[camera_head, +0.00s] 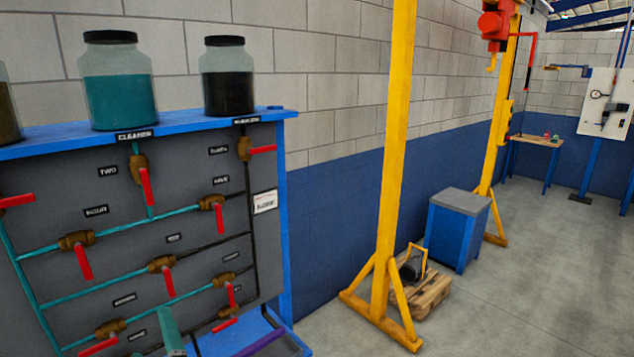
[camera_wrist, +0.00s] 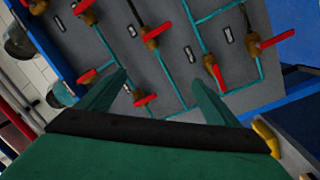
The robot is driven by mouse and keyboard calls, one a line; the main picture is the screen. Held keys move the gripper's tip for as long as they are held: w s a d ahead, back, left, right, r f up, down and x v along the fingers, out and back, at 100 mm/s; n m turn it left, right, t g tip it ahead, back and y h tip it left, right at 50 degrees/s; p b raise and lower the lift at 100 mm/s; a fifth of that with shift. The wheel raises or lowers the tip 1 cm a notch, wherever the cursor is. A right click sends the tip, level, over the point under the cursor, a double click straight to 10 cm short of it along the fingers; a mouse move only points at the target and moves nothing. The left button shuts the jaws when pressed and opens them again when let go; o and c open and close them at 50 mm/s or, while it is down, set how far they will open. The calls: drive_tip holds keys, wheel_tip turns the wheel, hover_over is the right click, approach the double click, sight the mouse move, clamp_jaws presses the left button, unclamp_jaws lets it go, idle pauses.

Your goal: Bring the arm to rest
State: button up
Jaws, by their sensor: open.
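My gripper (camera_wrist: 158,78) shows in the wrist view with its two green fingers apart and nothing between them. It faces the grey valve panel (camera_wrist: 265,15), which appears tilted there. In the head view, a green part of my gripper (camera_head: 170,330) shows at the bottom edge, in front of the lower panel; the rest is cut off. The panel (camera_head: 70,185) carries brass valves with red handles and teal and black pipes. I cannot tell how far the fingers are from the panel.
A teal jar (camera_head: 118,95) and a dark jar (camera_head: 228,90) stand on the panel's blue top shelf (camera_head: 50,147). To the right are a yellow gantry post (camera_head: 398,130), a wooden pallet (camera_head: 430,295) and a blue cabinet (camera_head: 455,235). Open floor (camera_head: 545,280) lies at the right.

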drive_tip(key=s+d+f+m+t+h, duration=0.1)
drive_tip(key=s+d+f+m+h, duration=0.4)
drive_tip(key=d+f, duration=0.5)
drive_tip(key=s+d+f+m+t+h, duration=0.1)
drive_tip(key=s+d+f+m+h, duration=0.1)
drive_tip(key=s+d+f+m, duration=0.6)
drive_tip(key=s+d+f+m+h, duration=0.2)
drive_tip(key=s+d+f, duration=0.1)
drive_tip(key=s+d, duration=0.5)
drive_tip(key=s+d+f+m+g+h, duration=0.1)
drive_tip(key=s+d+f+m+h, duration=0.1)
drive_tip(key=s+d, duration=0.6)
drive_tip(key=s+f+m, duration=0.1)
drive_tip(key=s+f, duration=0.1)
drive_tip(key=s, duration=0.1)
drive_tip(key=shift+s+d+h, duration=0.25)
drive_tip(key=shift+d+h, duration=0.05)
